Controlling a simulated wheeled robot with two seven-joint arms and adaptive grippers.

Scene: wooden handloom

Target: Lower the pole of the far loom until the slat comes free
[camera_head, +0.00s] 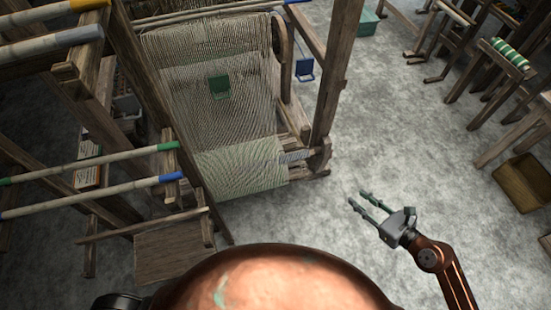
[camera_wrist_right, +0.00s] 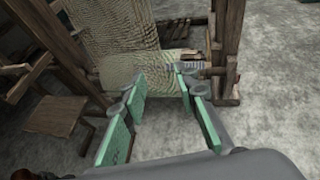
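A wooden loom stands upper centre in the head view, its pale woven threads (camera_head: 215,100) spread downward from a pole (camera_head: 215,13) with a blue end. The threads also show in the wrist view (camera_wrist_right: 125,35). A thin wooden slat (camera_head: 145,226) lies across the frame at lower left; I cannot tell whether it is the task's slat, nor which loom counts as the far one. My right gripper (camera_head: 358,198) is open and empty over bare floor, right of the loom; its green fingers stand apart in the wrist view (camera_wrist_right: 158,78). My left gripper is not in view.
Poles with green (camera_head: 90,163) and blue ends (camera_head: 90,197) jut in at left. An upright post (camera_head: 335,65) stands at the loom's right side. Benches (camera_head: 500,95) and a wooden box (camera_head: 523,183) stand at right. The floor (camera_head: 400,120) between is clear.

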